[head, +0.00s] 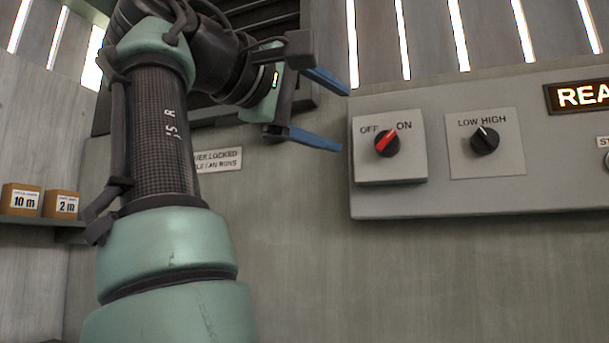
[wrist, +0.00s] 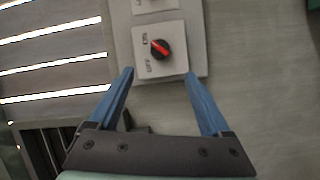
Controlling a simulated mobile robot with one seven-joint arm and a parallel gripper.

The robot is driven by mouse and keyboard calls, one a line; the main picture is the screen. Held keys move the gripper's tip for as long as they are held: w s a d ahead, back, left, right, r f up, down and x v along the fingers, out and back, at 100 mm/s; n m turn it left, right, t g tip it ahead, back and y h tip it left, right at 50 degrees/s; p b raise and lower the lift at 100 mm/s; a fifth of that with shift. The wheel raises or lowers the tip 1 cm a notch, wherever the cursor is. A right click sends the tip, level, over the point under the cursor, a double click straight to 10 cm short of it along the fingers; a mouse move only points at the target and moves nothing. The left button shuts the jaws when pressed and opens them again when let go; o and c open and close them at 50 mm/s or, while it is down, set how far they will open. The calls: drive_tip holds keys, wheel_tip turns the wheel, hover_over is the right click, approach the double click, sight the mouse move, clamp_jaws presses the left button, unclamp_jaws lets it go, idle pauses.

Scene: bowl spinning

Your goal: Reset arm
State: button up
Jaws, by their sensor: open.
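My gripper (head: 330,114) has two blue fingers spread wide apart with nothing between them. It is held up in front of the wall, just left of the control panel (head: 470,198). The red-and-black OFF/ON knob (head: 386,143) is on a light plate to the right of the fingertips. Its red pointer is turned toward ON. In the wrist view the gripper (wrist: 160,75) also shows open, with the knob (wrist: 160,49) ahead of and between the fingertips, apart from them.
A LOW/HIGH knob (head: 485,141) sits right of the first knob. A lit sign (head: 580,95) reading "REA" is at the right edge. A shelf (head: 40,221) with two small boxes, "10 m" (head: 20,199) and "2 m" (head: 61,204), is at left. Wall below the panel is bare.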

drive_tip(key=w+a+f+t+y+b, duration=0.2)
drive_tip(key=w+a+f+t+y, duration=0.15)
drive_tip(key=f, duration=0.45)
drive_tip(key=w+a+f+t+y+b, duration=0.25)
drive_tip(key=a+f+t+y, duration=0.2)
drive_tip(key=f, duration=0.35)
drive_tip(key=s+d+f+m+t+y+b, duration=0.1)
drive_tip(key=s+f+m+t, duration=0.1)
drive_tip(key=s, duration=0.5)
drive_tip(key=s+d+f+m+t+y+b, duration=0.1)
drive_tip(key=s+f+m+t+y+b, duration=0.1)
drive_tip(key=s+f, duration=0.3)
drive_tip(key=s+d+f+m+t+y+b, duration=0.1)
drive_tip(key=s+f, duration=0.3)
drive_tip(key=s, duration=0.7)
drive_tip(key=shift+d+m+t+y+b, duration=0.35)
drive_tip(key=shift+m+t+b, duration=0.3)
drive_tip(key=shift+t, duration=0.25)
